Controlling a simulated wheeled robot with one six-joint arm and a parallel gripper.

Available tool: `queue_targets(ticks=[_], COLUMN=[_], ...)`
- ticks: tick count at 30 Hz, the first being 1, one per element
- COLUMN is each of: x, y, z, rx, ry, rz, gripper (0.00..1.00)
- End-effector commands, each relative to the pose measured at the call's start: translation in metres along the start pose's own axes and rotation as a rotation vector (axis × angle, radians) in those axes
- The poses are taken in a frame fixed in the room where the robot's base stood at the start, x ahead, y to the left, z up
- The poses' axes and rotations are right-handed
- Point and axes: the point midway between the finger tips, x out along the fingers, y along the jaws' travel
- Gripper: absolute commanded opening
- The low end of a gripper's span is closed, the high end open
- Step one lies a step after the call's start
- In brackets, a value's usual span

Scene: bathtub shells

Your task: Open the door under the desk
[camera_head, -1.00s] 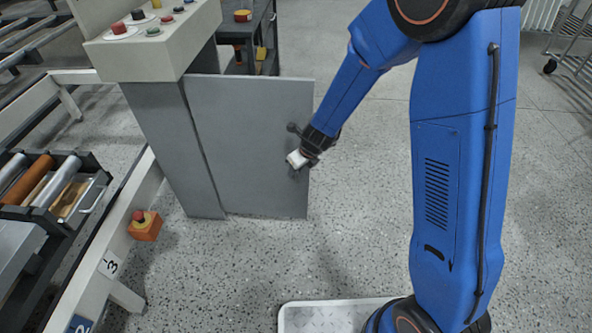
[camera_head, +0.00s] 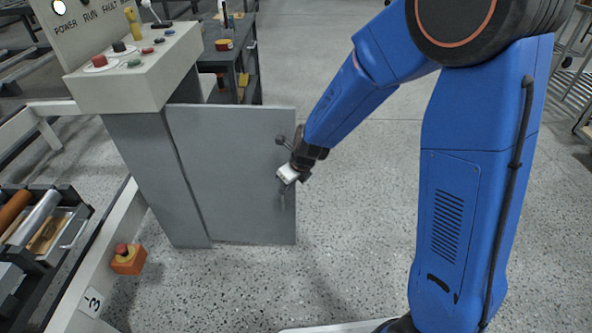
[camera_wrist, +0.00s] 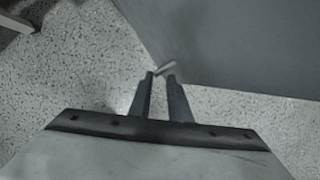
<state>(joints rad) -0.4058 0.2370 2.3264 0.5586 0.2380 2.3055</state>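The door is a flat grey panel (camera_head: 225,190) on the grey pedestal (camera_head: 150,170) below the control console. In the head view it spreads to the right, beyond the pedestal. In the wrist view the panel (camera_wrist: 240,40) fills the upper right. My gripper (camera_head: 284,186) is at the panel's right part, close to its free edge. In the wrist view the two fingers (camera_wrist: 160,76) stand apart with floor showing between them. A small light bar, perhaps the handle (camera_wrist: 165,68), lies across the fingertips. I cannot tell whether they touch it.
The console (camera_head: 135,72) with buttons tops the pedestal. A dark cart (camera_head: 232,60) stands behind the panel.

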Motion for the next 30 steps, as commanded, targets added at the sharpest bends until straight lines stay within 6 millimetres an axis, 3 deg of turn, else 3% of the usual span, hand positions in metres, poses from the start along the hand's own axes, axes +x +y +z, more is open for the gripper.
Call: queue_targets(ticks=[18,30], x=[-0.090,-0.110], y=[0.000,0.000], z=[0.000,-0.001], rx=[-0.001,-0.001], ry=[-0.002,0.002], rz=[-0.001,0.000], gripper=[0.17,0.17])
